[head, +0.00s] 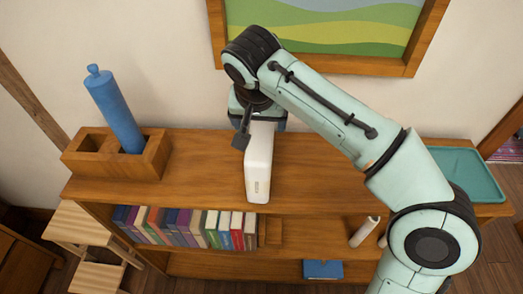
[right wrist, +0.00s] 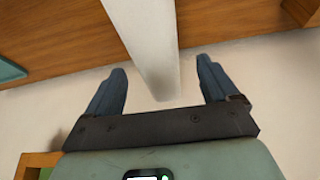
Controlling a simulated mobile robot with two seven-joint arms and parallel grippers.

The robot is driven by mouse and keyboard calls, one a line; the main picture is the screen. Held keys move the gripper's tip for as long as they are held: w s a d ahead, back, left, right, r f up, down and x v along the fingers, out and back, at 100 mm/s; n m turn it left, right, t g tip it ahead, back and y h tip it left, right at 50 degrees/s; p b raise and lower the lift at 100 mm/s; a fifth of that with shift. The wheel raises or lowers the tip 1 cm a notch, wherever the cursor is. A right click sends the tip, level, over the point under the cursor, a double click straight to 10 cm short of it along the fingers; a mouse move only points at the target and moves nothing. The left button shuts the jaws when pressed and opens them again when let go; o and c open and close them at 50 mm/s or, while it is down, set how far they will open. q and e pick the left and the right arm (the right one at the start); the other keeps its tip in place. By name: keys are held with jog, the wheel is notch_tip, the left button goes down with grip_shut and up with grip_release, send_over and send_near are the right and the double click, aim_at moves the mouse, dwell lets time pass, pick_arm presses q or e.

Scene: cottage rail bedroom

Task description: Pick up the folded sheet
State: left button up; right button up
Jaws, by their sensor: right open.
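A long white block-like thing (head: 258,165) with small dark print near its front end stands on top of the wooden shelf unit. I cannot tell for sure that it is the folded sheet. My right gripper (head: 260,128) is at its far end, pointing down, and partly hides it. In the right wrist view the white thing (right wrist: 147,40) runs between the two open, dark fingers of my right gripper (right wrist: 160,88), with a gap on both sides. My left gripper is not in view.
A wooden holder (head: 92,160) with a blue cylinder (head: 113,108) stands at the left of the shelf top (head: 205,175). A teal tray (head: 465,172) lies at the right. Books (head: 185,226) and a blue box (head: 323,269) sit below. A framed picture (head: 330,30) hangs behind.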

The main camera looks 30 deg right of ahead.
aim_at(261, 126)
jog(key=shift+b+x, duration=0.6)
jog(key=shift+x, duration=2.4)
jog(key=shift+d+r, duration=0.1)
jog(key=shift+d, duration=0.05)
grip_shut()
